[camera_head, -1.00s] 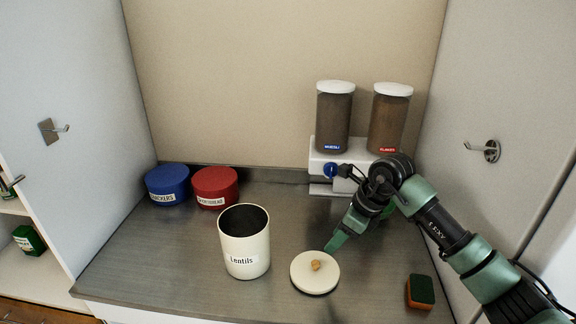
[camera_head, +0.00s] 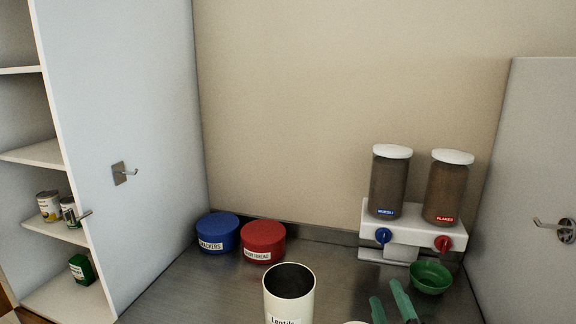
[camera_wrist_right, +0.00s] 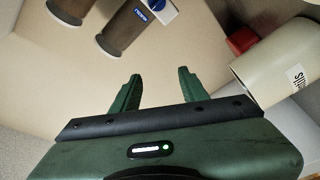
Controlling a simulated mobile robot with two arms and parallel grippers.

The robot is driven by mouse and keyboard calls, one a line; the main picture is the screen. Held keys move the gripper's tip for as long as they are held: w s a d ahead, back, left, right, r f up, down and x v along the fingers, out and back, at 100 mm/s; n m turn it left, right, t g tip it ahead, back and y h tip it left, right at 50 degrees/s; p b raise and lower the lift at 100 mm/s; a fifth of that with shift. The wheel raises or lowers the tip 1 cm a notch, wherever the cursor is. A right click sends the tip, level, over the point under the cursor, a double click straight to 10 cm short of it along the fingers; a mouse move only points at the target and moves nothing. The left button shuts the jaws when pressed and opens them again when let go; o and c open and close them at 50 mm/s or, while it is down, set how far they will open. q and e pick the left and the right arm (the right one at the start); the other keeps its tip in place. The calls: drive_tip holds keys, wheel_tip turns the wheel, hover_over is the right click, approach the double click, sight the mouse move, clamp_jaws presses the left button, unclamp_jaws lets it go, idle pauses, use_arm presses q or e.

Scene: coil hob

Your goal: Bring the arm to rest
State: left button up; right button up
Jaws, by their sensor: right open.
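My right gripper (camera_head: 391,303) is at the bottom of the head view, below the dispenser and to the right of the lentils canister. Its two green fingers are apart with nothing between them. In the right wrist view the fingers (camera_wrist_right: 157,92) also stand apart and empty. The rest of my right arm is outside the head view. My left gripper does not show in either view.
An open cream lentils canister (camera_head: 289,296) stands left of the gripper. A green bowl (camera_head: 431,278) sits close by on the right, by the two-jar dispenser (camera_head: 400,215). Blue (camera_head: 218,232) and red (camera_head: 264,241) tins stand at the back left. A lid edge (camera_head: 355,322) shows below.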

drive_tip(key=s+d+f+m+g+h, duration=0.1)
drive_tip(key=s+d+f+m+g, duration=0.1)
drive_tip(key=s+f+m+g, duration=0.35)
drive_tip(key=s+d+f+m+g+h, duration=0.25)
drive_tip(key=s+f, duration=0.35)
drive_tip(key=f, duration=0.4)
drive_tip(key=s+a+f+m+g+y, duration=0.15)
drive_tip(key=s+f+g, duration=0.25)
drive_tip(key=s, duration=0.4)
drive_tip(key=s+a+f+g+y, duration=0.2)
drive_tip(key=s+f+g, duration=0.25)
drive_tip(key=s, duration=0.45)
drive_tip(key=s+f+b+x, duration=0.1)
drive_tip(key=s+x, duration=0.2)
drive_tip(key=x, duration=1)
drive_tip(key=s+d+f+b+x, duration=0.1)
drive_tip(key=s+x, duration=0.2)
drive_tip(key=x, duration=1.1)
drive_tip(key=s+d+f+g+b, duration=0.1)
drive_tip(key=s+d+f, duration=0.1)
drive_tip(key=s+f, duration=1.5)
drive_tip(key=shift+s+d+f+g+b, duration=0.3)
drive_tip(key=shift+s+d+g+b, duration=0.1)
drive_tip(key=shift+s, duration=0.25)
